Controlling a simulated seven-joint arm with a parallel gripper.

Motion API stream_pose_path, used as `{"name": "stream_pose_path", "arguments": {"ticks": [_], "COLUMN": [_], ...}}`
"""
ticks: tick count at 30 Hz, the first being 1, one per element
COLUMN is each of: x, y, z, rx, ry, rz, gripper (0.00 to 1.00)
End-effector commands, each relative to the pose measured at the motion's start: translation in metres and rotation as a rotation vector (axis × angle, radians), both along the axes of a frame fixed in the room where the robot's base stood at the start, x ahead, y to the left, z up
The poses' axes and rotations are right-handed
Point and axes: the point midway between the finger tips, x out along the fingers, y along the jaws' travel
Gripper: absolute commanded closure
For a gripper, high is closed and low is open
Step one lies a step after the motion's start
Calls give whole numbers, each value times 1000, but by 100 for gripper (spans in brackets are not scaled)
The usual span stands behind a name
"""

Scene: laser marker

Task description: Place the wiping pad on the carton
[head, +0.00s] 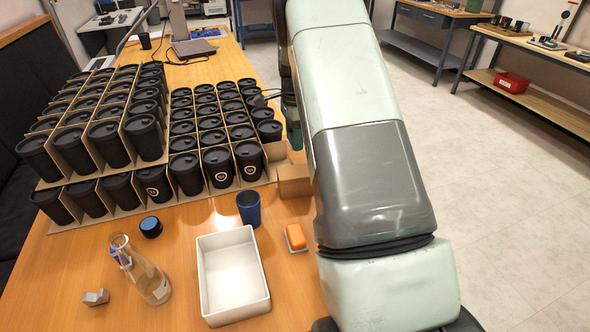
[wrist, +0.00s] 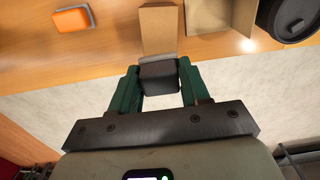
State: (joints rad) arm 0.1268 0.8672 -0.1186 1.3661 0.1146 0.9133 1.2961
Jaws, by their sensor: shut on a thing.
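My gripper (wrist: 158,75) is shut on a small dark grey block with a lighter grey layer, which looks like the wiping pad (wrist: 158,77). The green fingers press it from both sides. The carton, a small brown cardboard box (head: 294,182), stands on the wooden table beside my arm. It also shows in the wrist view (wrist: 162,32), just beyond the held pad in the picture. The gap between pad and carton cannot be judged. In the head view my arm hides the pad and most of the gripper.
An orange block (head: 296,237) on a white dish, a blue cup (head: 249,208), a white tray (head: 202,287) and a glass bottle (head: 150,282) stand nearby. Rows of black lidded cups (head: 218,166) in cardboard dividers fill the table behind. The table edge is close to the carton.

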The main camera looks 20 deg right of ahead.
Motion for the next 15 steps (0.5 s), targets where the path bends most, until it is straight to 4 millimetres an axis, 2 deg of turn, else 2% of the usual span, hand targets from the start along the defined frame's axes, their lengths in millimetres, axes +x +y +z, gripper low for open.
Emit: {"name": "stream_pose_path", "arguments": {"ticks": [6, 15], "x": [-1, -1], "y": [-1, -1], "z": [-42, -71], "rx": [1, 1], "ry": [4, 5], "rz": [0, 0], "gripper": [84, 84]}}
